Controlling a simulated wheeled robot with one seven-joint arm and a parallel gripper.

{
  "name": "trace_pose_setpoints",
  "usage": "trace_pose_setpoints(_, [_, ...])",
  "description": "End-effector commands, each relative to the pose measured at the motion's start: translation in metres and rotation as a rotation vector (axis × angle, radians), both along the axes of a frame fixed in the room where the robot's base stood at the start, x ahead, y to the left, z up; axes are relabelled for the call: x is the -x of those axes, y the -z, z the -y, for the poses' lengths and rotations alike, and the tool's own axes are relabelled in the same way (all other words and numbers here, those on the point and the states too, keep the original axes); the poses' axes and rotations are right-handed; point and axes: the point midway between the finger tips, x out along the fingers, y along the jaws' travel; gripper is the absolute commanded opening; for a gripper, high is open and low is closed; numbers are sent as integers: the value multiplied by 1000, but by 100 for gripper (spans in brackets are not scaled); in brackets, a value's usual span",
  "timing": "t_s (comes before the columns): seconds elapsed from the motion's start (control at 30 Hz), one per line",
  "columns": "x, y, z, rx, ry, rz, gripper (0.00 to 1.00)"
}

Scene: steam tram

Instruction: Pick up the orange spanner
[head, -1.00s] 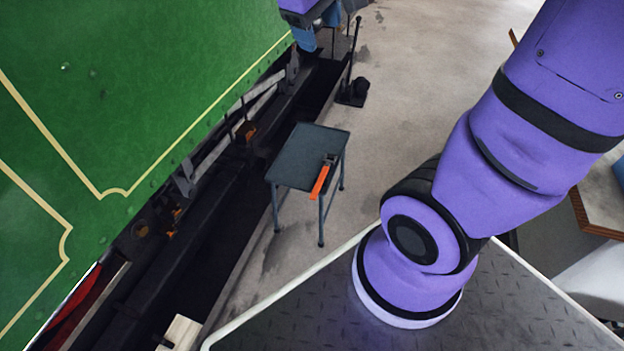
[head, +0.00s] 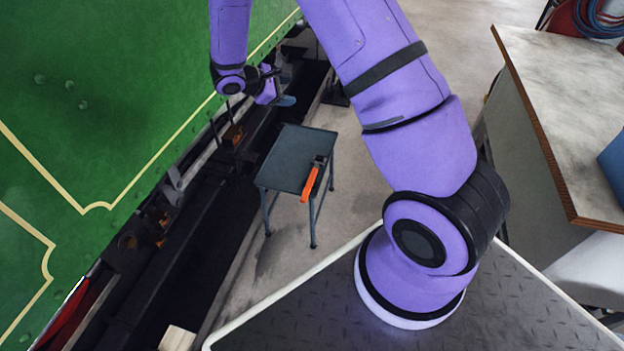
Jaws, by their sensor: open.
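The orange spanner (head: 309,185) lies on the right front edge of a small dark grey table (head: 287,153). Its orange handle hangs out over the edge, and its dark head rests on the table top. My gripper (head: 286,100) is above and beyond the table's far edge, near the green tram side, apart from the spanner. It is open and appears empty. Its fingers are small and partly hidden by the wrist in this view.
The green tram side (head: 100,100) and its dark running gear (head: 180,240) stand along the left. A workbench (head: 560,100) with a wooden edge stands at the right. A pale block (head: 177,338) lies at the bottom left. Concrete floor is clear around the table.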

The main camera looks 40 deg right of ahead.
Motion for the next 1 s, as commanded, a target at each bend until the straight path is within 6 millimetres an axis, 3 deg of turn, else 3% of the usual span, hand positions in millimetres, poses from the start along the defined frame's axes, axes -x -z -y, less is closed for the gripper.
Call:
trace_pose_setpoints(0.03, [-6, 22, 0, 26, -32, -32, 61])
trace_pose_setpoints(0.27, [-28, 111, -2, 135, -197, -146, 61])
trace_pose_setpoints(0.53, [-32, 225, -7, 239, -409, -274, 61])
trace_pose_setpoints(0.77, [-15, 328, -13, 302, -604, -375, 61])
trace_pose_setpoints(1.0, [23, 427, -20, 339, -804, -464, 61])
